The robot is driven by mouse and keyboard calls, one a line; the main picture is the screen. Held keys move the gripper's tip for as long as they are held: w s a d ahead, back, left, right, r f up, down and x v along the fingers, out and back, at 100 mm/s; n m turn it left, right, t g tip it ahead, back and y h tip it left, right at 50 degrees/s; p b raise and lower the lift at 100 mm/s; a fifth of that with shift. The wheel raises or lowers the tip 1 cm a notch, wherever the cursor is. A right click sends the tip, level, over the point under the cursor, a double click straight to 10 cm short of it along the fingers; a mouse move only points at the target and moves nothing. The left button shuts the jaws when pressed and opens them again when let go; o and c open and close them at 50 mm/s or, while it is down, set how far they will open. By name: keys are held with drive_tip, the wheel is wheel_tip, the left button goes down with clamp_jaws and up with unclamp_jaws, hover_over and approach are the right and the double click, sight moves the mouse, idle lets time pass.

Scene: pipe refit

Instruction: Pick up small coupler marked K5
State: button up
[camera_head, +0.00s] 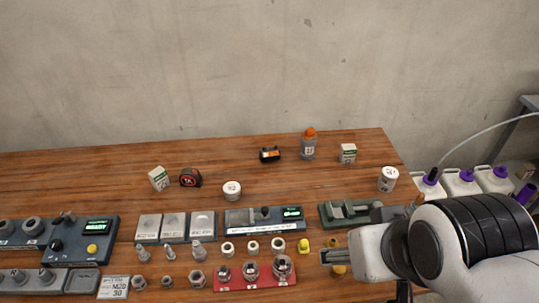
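No K5 marking is legible at this size, so I cannot tell which part is the small coupler. Small metal hex-shaped parts stand at the front of the table, a left one (139,283), a middle one (167,282) and a larger right one (197,279). A red tray (262,284) holds several metal fittings. Pale rings, including a left ring (228,248), lie behind it. My gripper (326,257) is at the front right, pointing left, right of the red tray. A yellow part (339,270) shows just below its fingers; contact is unclear. The finger gap is not discernible.
Yellow parts (304,245) stand close left of my gripper. A green vise-like fixture (348,212) lies behind it. Grey blocks (173,227) and a device with a display (264,218) fill the middle. The back of the wooden table (110,180) has free room.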

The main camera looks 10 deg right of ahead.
drive_tip(key=shift+w, duration=0.1)
idle(0.3)
drive_tip(key=n+t+y, duration=0.1)
drive_tip(key=t, duration=0.7)
hover_over(270, 150)
drive_tip(key=s, duration=0.4)
wheel_tip(270, 150, down, 21)
drive_tip(key=shift+s+d, duration=0.15)
drive_tip(key=shift+d, duration=0.1)
drive_tip(key=shift+f, duration=2.8)
drive_tip(key=shift+f, duration=0.1)
